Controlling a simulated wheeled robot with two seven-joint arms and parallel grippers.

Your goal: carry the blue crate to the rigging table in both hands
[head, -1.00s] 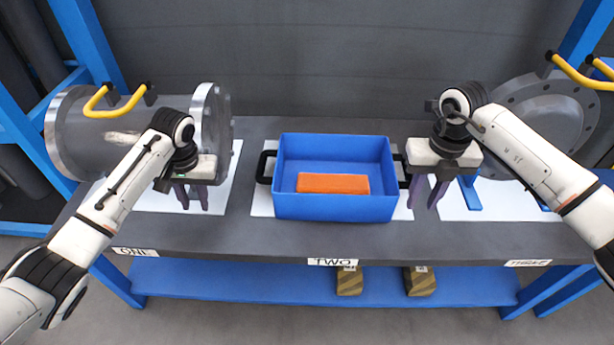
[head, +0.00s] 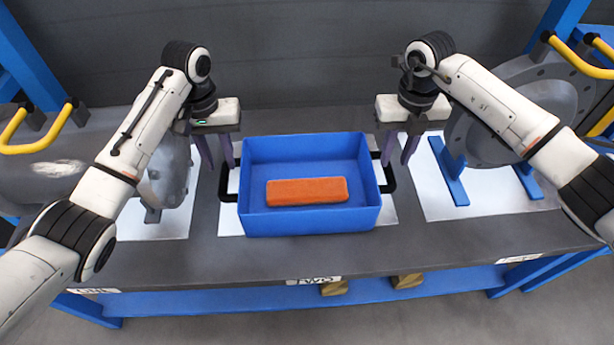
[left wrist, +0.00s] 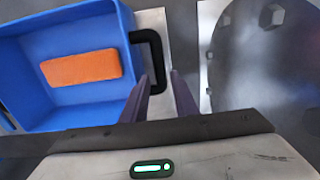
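The blue crate (head: 310,222) stands on the grey table with an orange block (head: 307,191) lying inside it. It has a black handle on each side, the left one (head: 229,188) and the right one (head: 388,178). My left gripper (head: 220,167) is open, fingers down, just above and beside the left handle. In the left wrist view its fingers (left wrist: 160,78) are apart, close to the crate's handle (left wrist: 157,62), with nothing clearly held. My right gripper (head: 397,162) is open, fingers down, at the right handle. I cannot tell if its fingers straddle that handle.
A grey flanged shell (head: 55,168) lies at the left, and a flanged part (head: 535,100) on blue supports stands at the right. White sheets lie on the table (head: 420,243). Yellow-and-dark blocks (head: 407,281) sit on the blue lower shelf (head: 220,304). The table's front strip is clear.

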